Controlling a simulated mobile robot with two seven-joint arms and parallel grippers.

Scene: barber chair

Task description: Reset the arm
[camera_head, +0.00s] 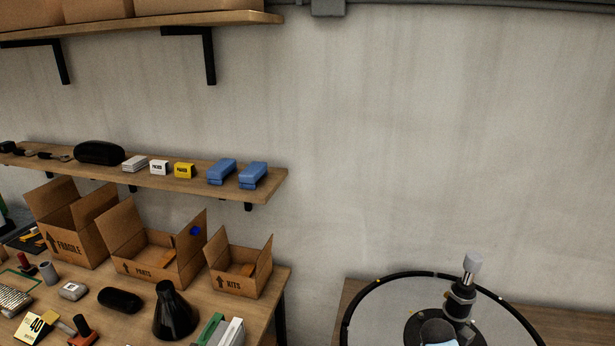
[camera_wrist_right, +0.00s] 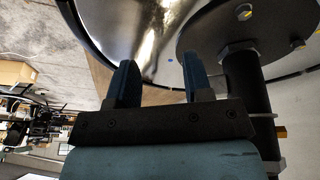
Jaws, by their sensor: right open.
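My right gripper (camera_wrist_right: 157,73) shows in the right wrist view. Its two dark blue fingers stand apart with nothing between them. A round, shiny disc with a dark rim (camera_wrist_right: 150,35) fills the top of that view, beyond the fingers. A dark hub plate with a black post (camera_wrist_right: 246,90) stands just right of the fingers; whether they touch cannot be told. In the head view, a round pale disc with a black rim (camera_head: 385,300) lies at the bottom right, with a black post with a grey cap (camera_head: 462,292) on it. My left gripper is not in view.
A wooden bench (camera_head: 263,295) at the left bears open cardboard boxes (camera_head: 150,262), a black cone (camera_head: 175,315) and small items. A wall shelf (camera_head: 262,195) above holds blue and yellow boxes. The wall at the right is bare.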

